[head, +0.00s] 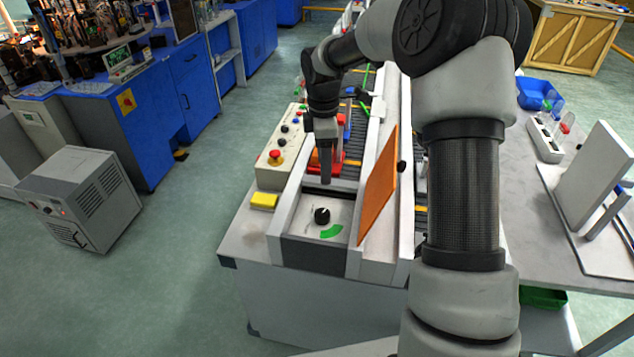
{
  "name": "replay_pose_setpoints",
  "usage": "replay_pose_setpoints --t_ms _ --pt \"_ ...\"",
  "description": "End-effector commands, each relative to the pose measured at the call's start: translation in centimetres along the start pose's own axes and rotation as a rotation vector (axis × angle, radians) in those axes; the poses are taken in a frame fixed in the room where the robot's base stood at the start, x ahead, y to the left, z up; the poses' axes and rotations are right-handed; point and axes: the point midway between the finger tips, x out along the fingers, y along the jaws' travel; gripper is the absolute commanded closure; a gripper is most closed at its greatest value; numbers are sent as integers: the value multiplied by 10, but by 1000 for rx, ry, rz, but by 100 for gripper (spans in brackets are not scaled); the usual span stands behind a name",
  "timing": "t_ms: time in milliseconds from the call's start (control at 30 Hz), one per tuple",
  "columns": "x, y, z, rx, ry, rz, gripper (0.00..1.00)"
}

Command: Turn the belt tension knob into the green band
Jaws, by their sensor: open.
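The belt tension knob (322,215) is a small black round knob on a pale dial plate at the near end of the conveyor. A green band (331,231) is printed on the plate, just below and right of the knob. The knob's pointer is too small to read for certain, so I cannot tell its exact setting. My gripper (326,180) hangs pointing down above the far edge of the dial plate, apart from the knob. Its fingers are seen nearly edge-on, and nothing shows between them.
Pale side walls flank the dial plate. An orange panel (378,188) leans up at its right. A control box (282,148) with a red button stands left of the conveyor, with a yellow block (264,200) in front.

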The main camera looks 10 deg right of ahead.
Motion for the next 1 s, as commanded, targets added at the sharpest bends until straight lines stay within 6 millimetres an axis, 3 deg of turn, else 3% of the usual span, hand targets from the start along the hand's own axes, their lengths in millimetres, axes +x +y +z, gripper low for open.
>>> replay_pose_setpoints --t_ms 100,367,1000 --pt "5 9 -1 -53 21 -20 44" --pt "29 11 -1 -75 26 -29 44" --pt "159 7 -5 -73 26 -27 44"
